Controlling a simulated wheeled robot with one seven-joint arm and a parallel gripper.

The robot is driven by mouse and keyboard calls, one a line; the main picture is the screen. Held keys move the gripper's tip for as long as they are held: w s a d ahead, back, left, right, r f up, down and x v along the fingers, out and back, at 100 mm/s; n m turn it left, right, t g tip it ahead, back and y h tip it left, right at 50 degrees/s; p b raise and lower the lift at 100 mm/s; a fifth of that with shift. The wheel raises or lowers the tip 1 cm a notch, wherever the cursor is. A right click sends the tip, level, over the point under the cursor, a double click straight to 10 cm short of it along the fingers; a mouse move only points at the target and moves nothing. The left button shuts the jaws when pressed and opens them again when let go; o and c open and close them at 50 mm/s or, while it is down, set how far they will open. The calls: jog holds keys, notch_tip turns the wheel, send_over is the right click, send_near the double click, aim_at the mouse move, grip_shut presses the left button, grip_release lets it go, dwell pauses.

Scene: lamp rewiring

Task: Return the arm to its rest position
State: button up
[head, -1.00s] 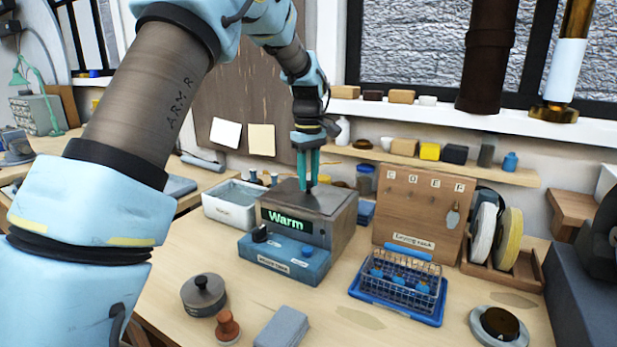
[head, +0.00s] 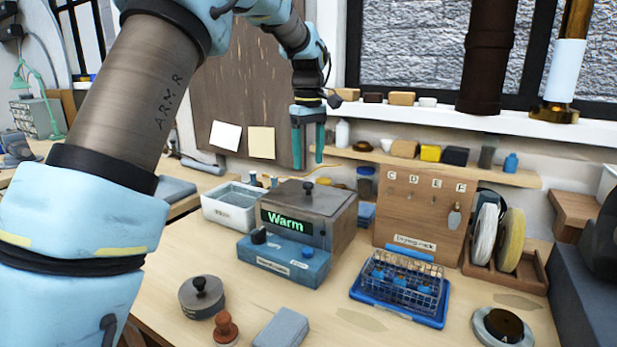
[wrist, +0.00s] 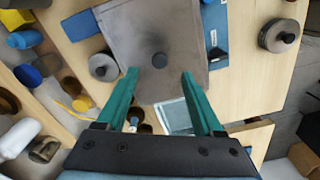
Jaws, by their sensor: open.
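My gripper (head: 308,140) has two green fingers and hangs above the grey lidded box with the "Warm" display (head: 308,215). Its fingers are apart with nothing between them. The box's dark lid knob (head: 308,187) stands below the fingertips, clear of them. My blue and grey arm reaches in from the left.
A blue drying rack (head: 400,285) with a wire basket stands right of the box, before a wooden board (head: 420,215). A white tub (head: 232,207) is at left. A round grey weight (head: 202,296) and wooden stamp (head: 226,328) are in front. A shelf (head: 440,165) runs behind.

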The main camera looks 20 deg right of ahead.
notch_tip(320, 180, up, 5)
jog(key=a+f+m, duration=0.1)
jog(key=a+f, duration=0.3)
jog(key=a, duration=0.5)
jog(key=a+f+m, duration=0.1)
jog(key=a+f, duration=0.3)
jog(key=a, duration=0.5)
jog(key=s+a+f+m, duration=0.1)
jog(key=s+a+f, duration=0.3)
jog(key=s+a, duration=0.3)
jog(key=s+a+f+m+t, duration=0.1)
jog(key=s+a+f, duration=0.4)
jog(key=s+a, duration=0.3)
jog(key=shift+a+f+t, duration=0.2)
jog(key=shift+a+t, duration=0.1)
jog(key=shift+a, duration=0.8)
